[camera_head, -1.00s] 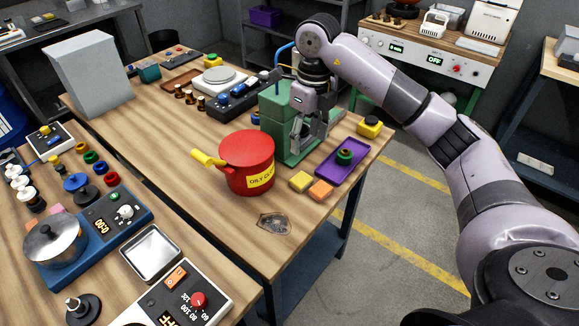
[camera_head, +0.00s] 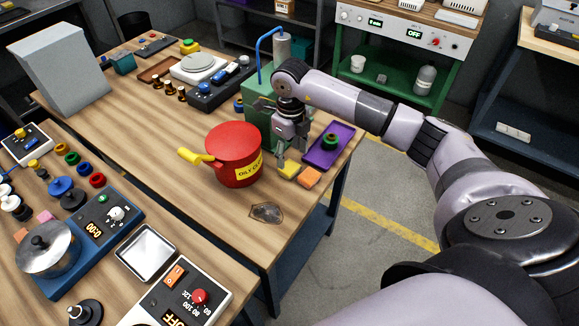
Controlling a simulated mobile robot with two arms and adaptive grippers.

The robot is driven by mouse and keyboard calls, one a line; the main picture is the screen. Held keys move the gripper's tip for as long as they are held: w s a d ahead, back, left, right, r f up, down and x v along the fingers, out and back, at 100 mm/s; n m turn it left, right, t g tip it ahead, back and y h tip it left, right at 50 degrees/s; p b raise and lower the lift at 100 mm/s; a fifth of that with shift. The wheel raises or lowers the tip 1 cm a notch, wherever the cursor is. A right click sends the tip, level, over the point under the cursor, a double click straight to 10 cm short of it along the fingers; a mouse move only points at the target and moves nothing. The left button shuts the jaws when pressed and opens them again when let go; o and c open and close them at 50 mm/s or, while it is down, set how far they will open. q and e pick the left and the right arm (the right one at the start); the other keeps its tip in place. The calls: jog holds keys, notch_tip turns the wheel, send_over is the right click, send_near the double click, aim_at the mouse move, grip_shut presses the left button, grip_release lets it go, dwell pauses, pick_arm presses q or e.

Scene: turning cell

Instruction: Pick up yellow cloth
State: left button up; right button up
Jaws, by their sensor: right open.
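The yellow cloth (camera_head: 290,170) is a small folded square on the wooden table, near its right edge and to the right of the red can. An orange folded cloth (camera_head: 308,178) lies right beside it. My right gripper (camera_head: 289,160) points down just over the yellow cloth, its fingers open. A finger partly covers the far side of the cloth; whether it touches cannot be told. My left gripper is not in view.
A red can (camera_head: 232,165) with a yellow handle stands left of the cloths. Behind are a green machine (camera_head: 257,105) and a purple tray (camera_head: 327,157) holding a dark green ring-shaped part. A dark patch (camera_head: 267,212) lies in front; bare wood surrounds it.

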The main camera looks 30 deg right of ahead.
aim_at(290, 167)
jog(key=f+p, duration=0.1)
jog(key=f, duration=0.1)
jog(key=f+p, duration=0.1)
jog(key=f, duration=0.1)
jog(key=shift+a+f, duration=0.2)
jog(key=shift+f, duration=0.35)
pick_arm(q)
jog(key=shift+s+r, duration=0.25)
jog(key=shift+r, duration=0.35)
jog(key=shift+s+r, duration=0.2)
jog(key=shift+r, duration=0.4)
pick_arm(e)
jog(key=c, duration=0.8)
